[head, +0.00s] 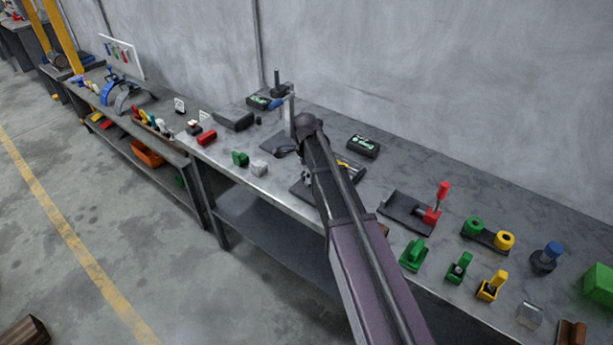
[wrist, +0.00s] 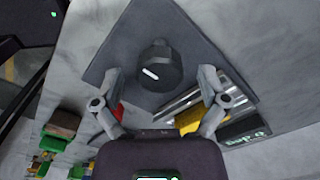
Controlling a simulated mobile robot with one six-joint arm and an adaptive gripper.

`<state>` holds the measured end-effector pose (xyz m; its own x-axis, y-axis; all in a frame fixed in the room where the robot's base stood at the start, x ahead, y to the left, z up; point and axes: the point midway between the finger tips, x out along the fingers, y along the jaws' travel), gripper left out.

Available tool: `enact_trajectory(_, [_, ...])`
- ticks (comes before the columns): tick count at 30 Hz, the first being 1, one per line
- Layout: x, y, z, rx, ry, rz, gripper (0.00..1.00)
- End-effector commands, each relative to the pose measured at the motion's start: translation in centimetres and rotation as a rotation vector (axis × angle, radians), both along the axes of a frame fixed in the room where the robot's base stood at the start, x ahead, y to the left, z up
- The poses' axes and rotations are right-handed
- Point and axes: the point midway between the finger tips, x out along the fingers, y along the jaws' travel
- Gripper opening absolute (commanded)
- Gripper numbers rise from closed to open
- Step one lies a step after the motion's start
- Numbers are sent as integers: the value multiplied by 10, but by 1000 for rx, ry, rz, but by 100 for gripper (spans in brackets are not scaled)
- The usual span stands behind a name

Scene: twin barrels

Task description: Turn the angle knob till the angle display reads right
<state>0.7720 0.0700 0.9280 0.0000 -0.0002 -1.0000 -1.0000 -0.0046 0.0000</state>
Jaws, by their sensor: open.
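The knob (wrist: 156,68) is round and black with a short white mark on its top face. It sits on a dark plate (wrist: 118,38) in the wrist view. My gripper (wrist: 160,76) is open, with one finger on each side of the knob and a visible gap on both sides. I cannot tell how high the fingers are above the plate. A small dark display (wrist: 245,136) with pale green characters lies at the lower right of the wrist view. Its reading is too small to make out. In the head view my arm hides most of the knob area.
Silver rails (wrist: 188,100) and a yellow part lie close to the right finger. In the head view, a dark display box (head: 362,146) stands behind the arm. The wall is behind.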

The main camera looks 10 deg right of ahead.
Motion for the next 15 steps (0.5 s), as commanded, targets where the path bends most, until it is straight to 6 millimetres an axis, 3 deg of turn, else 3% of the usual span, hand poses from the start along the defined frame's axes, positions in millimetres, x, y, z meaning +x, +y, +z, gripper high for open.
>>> enact_trajectory(9, [0, 0, 0, 0, 0, 0, 90])
enact_trajectory(15, [0, 0, 0, 0, 0, 0, 31])
